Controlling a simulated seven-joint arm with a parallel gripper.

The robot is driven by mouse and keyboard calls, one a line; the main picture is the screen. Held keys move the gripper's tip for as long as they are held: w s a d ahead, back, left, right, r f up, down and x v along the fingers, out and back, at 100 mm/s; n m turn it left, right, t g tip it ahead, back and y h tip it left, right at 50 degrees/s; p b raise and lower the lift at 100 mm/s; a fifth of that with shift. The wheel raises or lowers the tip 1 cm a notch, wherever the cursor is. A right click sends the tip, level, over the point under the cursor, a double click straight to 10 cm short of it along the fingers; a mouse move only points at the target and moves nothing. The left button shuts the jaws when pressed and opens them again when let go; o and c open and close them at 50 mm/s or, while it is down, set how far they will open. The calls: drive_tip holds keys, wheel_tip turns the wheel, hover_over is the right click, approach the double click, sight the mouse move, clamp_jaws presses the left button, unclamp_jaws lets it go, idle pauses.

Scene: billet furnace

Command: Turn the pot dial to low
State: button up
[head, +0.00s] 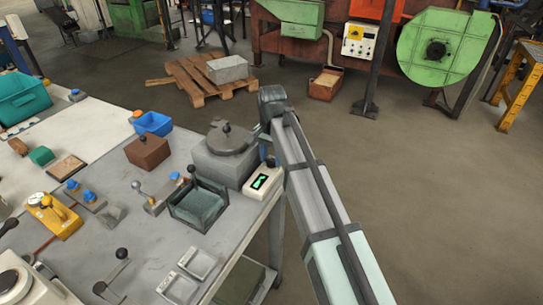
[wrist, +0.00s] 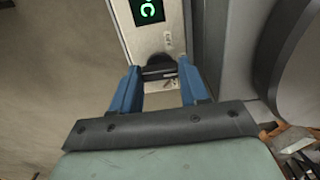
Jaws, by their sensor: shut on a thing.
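The pot dial (wrist: 158,71) is a black knob on the lower face of a pale control box (wrist: 162,38) with a green-lit display. My gripper (wrist: 159,74) has its blue fingers on either side of the dial, shut on it. In the head view the control box (head: 262,182) stands at the table's right edge, against the grey pot (head: 222,165) with its round lid.
A dark open tray (head: 198,205) sits just in front of the pot. A brown block (head: 147,151) and a blue bin (head: 152,124) stand to its left. A yellow device (head: 54,215) is farther left. The floor right of the table is clear.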

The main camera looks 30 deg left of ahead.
drive_tip(key=o, duration=1.1)
drive_tip(key=shift+c, duration=0.2)
drive_tip(key=shift+n, duration=0.3)
